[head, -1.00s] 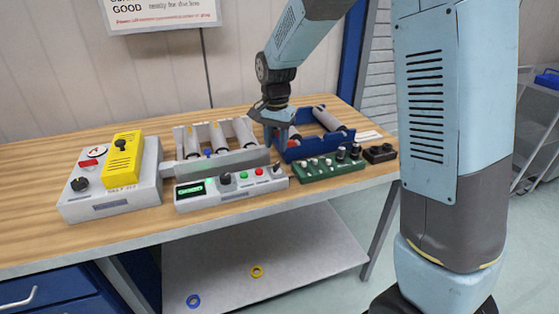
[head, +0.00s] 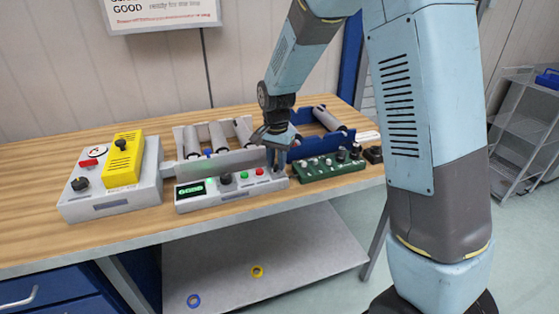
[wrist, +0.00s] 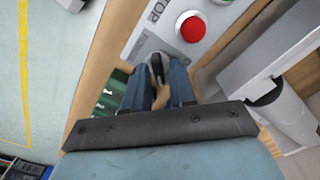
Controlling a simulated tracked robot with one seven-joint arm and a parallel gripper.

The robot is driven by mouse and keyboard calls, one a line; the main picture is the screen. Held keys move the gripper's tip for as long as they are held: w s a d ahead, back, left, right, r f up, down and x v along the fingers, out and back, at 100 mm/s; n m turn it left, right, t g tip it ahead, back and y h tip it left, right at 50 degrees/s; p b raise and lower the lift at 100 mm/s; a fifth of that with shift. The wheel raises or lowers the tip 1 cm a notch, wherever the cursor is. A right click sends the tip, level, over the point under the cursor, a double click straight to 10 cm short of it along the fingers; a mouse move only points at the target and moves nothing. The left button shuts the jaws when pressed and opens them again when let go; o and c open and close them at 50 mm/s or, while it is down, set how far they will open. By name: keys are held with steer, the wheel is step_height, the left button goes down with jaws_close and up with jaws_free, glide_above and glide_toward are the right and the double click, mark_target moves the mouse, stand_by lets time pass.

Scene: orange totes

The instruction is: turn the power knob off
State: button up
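A grey control box (head: 225,203) with a green-lit display (head: 191,189) stands at the table's front edge in the head view. It carries a dark knob (head: 226,178), a green button and a red button. My gripper (head: 276,172) is down at the box's right end and hides that part. In the wrist view my gripper (wrist: 158,70) has its two fingers apart, on either side of a small black-handled knob (wrist: 156,67) on a pale base. A red button (wrist: 192,28) beside STOP lettering is close by. I cannot tell whether the fingers touch the knob.
A green board (head: 330,168) with several small knobs sits just right of the box. A grey tray (head: 215,164) and a blue tray (head: 318,147) with rollers stand behind. A grey unit (head: 110,203) with a yellow box (head: 124,160) is at the left.

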jaws_close()
steer(key=shift+d, duration=0.15)
steer(key=shift+n, duration=1.1)
steer(key=n, duration=1)
steer(key=shift+n, duration=0.4)
steer(key=n, duration=0.4)
steer(key=shift+w+n, duration=0.1)
steer(key=shift+n, duration=0.3)
steer(key=shift+r, duration=0.1)
